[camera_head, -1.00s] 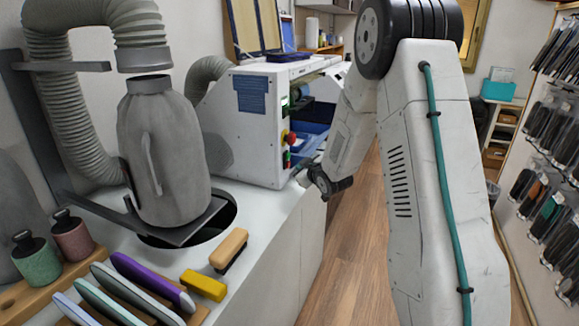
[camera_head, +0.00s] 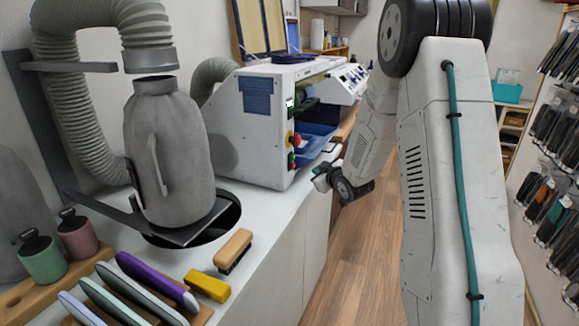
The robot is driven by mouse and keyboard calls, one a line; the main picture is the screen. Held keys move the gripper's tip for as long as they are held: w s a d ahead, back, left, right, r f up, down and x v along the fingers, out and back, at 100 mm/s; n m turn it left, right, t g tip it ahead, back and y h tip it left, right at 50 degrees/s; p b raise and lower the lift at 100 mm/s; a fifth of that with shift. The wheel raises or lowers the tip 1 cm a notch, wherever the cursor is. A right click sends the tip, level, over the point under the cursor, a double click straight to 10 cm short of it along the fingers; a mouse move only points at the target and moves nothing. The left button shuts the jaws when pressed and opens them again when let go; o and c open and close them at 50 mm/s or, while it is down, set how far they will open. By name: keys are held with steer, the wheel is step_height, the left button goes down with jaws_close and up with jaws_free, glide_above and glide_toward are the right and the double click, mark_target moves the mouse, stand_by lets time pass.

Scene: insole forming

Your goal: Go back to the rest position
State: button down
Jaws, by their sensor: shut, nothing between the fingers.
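My gripper (camera_head: 322,178) shows small at the end of my arm, in front of the right side of the white machine (camera_head: 253,120) and just above the edge of the white bench. It is shut and holds nothing. The fingertips are small and partly lost against the machine and bench. My arm hangs down folded at the right of the view, over the wooden floor.
A grey bag-like dust collector (camera_head: 170,160) with a ribbed hose stands on the bench. A rack of hanging goods (camera_head: 548,190) lines the right wall. The aisle floor (camera_head: 350,270) is clear.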

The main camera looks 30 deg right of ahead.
steer(key=s+f+m+g+h, duration=0.1)
steer(key=s+f+m+g, duration=0.15)
steer(key=s+g, duration=0.2)
steer(key=s+f+m+g, duration=0.1)
steer(key=s+f+g, duration=0.3)
steer(key=s, duration=0.2)
steer(key=s+a+r+g, duration=0.1)
steer(key=s+a+r, duration=0.6)
steer(key=s, duration=0.3)
steer(key=s+a+r+g+y, duration=0.1)
steer(key=s+a+r+g, duration=0.1)
steer(key=s+a+r, duration=0.4)
steer(key=s+a+r+g+y, duration=0.1)
steer(key=s+a+r, duration=0.6)
steer(key=s, duration=0.9)
steer(key=shift+s+a+r+m+g, duration=0.25)
steer(key=shift+a+r+m+g, duration=0.15)
steer(key=shift+a, duration=0.85)
stand_by(1.8)
